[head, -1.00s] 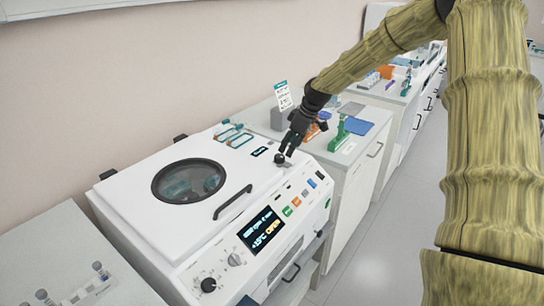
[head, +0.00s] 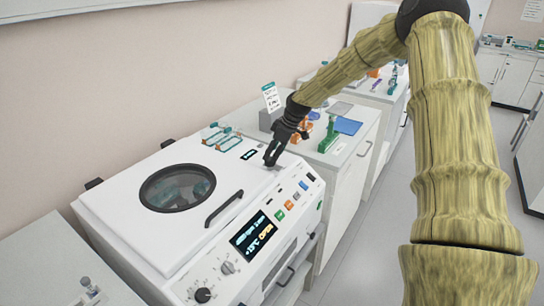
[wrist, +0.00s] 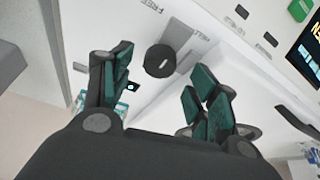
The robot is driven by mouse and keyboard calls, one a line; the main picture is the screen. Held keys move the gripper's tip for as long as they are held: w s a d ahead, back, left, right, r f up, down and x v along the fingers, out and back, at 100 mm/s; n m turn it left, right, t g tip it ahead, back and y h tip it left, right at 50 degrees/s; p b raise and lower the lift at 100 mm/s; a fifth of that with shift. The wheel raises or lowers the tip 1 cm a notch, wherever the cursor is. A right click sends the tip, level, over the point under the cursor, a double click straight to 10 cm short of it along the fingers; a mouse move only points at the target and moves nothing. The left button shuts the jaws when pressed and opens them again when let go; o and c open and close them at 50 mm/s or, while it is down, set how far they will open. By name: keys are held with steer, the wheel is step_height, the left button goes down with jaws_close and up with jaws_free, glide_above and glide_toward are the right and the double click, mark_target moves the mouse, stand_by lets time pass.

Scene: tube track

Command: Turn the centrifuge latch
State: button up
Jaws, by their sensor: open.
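The white centrifuge (head: 130,235) stands in the head view with its lid shut, showing a round dark window (head: 178,188) and a black handle (head: 223,208). The latch, a round black knob (wrist: 159,61) on a grey plate (wrist: 178,38), shows in the wrist view between and just beyond my open fingers (wrist: 162,82). A "FREE" label lies beside it; a second label is partly hidden. No finger clearly touches the knob. In the head view my gripper hides the latch.
The front panel has a lit display (head: 252,234), coloured buttons and a dark knob (head: 203,295). Floor is open at right.

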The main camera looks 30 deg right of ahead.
steer(key=shift+x, duration=1.4)
steer(key=shift+d, duration=0.1)
steer(key=c, duration=1)
